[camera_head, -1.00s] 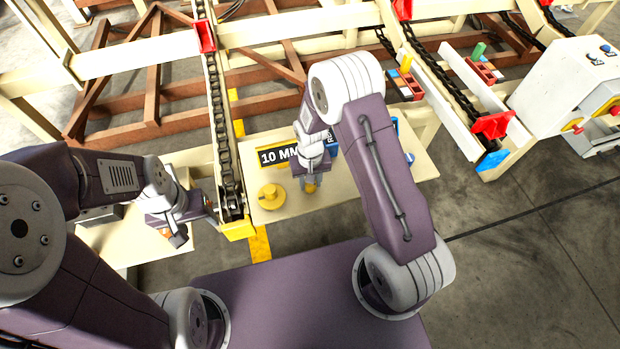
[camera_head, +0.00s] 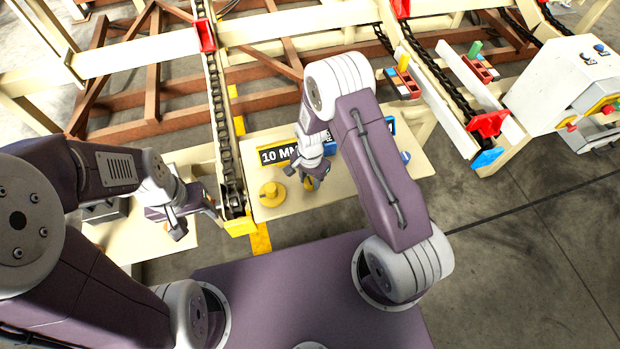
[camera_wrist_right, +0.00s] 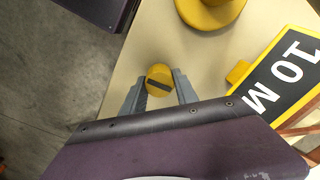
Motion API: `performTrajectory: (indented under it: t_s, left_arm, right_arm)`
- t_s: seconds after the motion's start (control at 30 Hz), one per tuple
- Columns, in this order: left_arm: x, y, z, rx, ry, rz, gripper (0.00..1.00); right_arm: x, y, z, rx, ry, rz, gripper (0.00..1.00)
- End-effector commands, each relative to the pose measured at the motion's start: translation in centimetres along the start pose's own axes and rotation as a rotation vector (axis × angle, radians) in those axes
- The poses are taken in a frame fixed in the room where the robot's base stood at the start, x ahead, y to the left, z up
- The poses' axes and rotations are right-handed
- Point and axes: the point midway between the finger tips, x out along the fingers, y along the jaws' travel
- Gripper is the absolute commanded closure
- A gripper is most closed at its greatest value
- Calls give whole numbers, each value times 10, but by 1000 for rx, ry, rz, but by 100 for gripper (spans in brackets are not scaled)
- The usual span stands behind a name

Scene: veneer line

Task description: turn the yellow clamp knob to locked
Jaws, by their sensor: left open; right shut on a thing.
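The yellow clamp knob (camera_wrist_right: 159,80) is a small round cap with a dark bar across its top. In the right wrist view it sits between the two grey fingers of my right gripper (camera_wrist_right: 157,92), which is shut on it. In the head view the knob (camera_head: 309,184) shows only partly below my right gripper (camera_head: 308,178). My left gripper (camera_head: 183,222) is open and empty at the left, beside the chain rail and away from the knob. I see no locked or unlocked mark.
A larger round yellow piece (camera_head: 271,194) stands on the cream table (camera_head: 345,192) left of the knob. A black "10 MM" sign (camera_head: 275,155) lies behind them. A chain rail (camera_head: 224,150) runs along the table's left side. A white machine box (camera_head: 560,85) stands far right.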

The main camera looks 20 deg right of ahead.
Motion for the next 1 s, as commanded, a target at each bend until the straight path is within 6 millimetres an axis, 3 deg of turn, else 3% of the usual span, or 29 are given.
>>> performTrajectory:
  t_s: [0.73,0.77,0.8,1.0]
  left_arm:
    - [-2,0,0,0,0,0,43]
    - [-2,0,0,0,0,0,43]
    - [-2,0,0,0,0,0,43]
    - [-2,0,0,0,0,0,43]
  right_arm:
    - [0,0,-1,75,2,-3,100]
    - [0,0,-1,74,2,-3,56]
    - [0,0,-1,74,1,-2,45]
    - [0,0,0,73,1,-1,43]
